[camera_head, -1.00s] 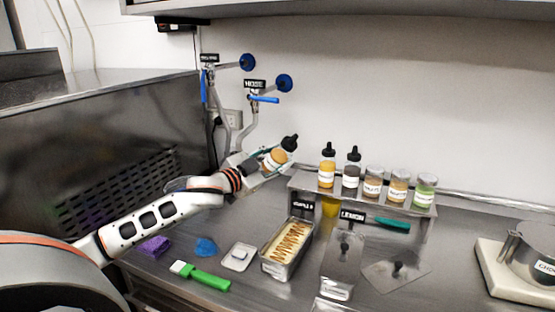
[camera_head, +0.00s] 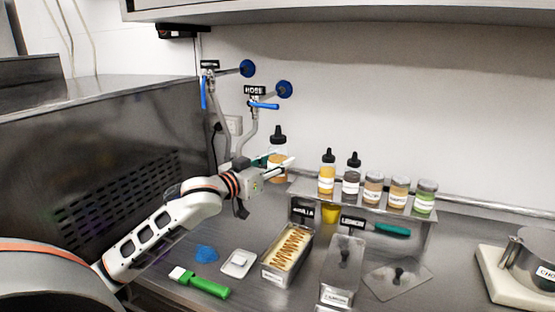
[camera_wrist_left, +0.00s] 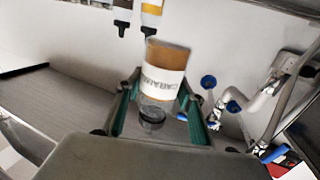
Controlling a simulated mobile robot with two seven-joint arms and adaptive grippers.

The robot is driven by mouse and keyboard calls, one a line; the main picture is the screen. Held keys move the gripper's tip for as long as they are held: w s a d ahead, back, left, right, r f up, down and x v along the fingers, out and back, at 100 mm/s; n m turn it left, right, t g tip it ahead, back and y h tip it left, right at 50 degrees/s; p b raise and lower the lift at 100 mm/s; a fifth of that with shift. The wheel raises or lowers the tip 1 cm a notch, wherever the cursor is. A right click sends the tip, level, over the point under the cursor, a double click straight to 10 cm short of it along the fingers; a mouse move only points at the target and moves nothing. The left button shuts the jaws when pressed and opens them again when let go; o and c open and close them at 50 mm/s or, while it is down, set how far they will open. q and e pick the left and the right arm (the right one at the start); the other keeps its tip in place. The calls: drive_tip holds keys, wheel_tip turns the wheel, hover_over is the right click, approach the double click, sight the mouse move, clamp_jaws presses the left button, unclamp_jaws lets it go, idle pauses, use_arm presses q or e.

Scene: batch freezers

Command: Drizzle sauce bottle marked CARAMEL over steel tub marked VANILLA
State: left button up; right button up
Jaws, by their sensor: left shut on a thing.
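The sauce bottle marked CARAMEL (camera_head: 277,160) is held nearly upright, with its black cap at the top in the head view. My left gripper (camera_head: 277,172) is shut on it, to the left of the small shelf. In the left wrist view the bottle (camera_wrist_left: 162,75) with its white label sits between the green-lined fingers (camera_wrist_left: 158,105). The steel tub marked VANILLA (camera_head: 287,254) stands open on the counter below and holds a pale fill with brown zigzag lines of sauce across it. My right gripper is in neither view.
A small steel shelf (camera_head: 362,204) carries several bottles and jars. A lidded tub marked LEMON (camera_head: 342,270) stands right of the open tub. A green-handled brush (camera_head: 200,282), a white dish (camera_head: 238,263) and a blue cloth (camera_head: 206,252) lie at left.

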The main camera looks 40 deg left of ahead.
use_arm(q)
drive_tip(key=s+d, duration=0.7)
drive_tip(key=s, duration=0.3)
drive_tip(key=shift+s, duration=0.3)
idle(0.6)
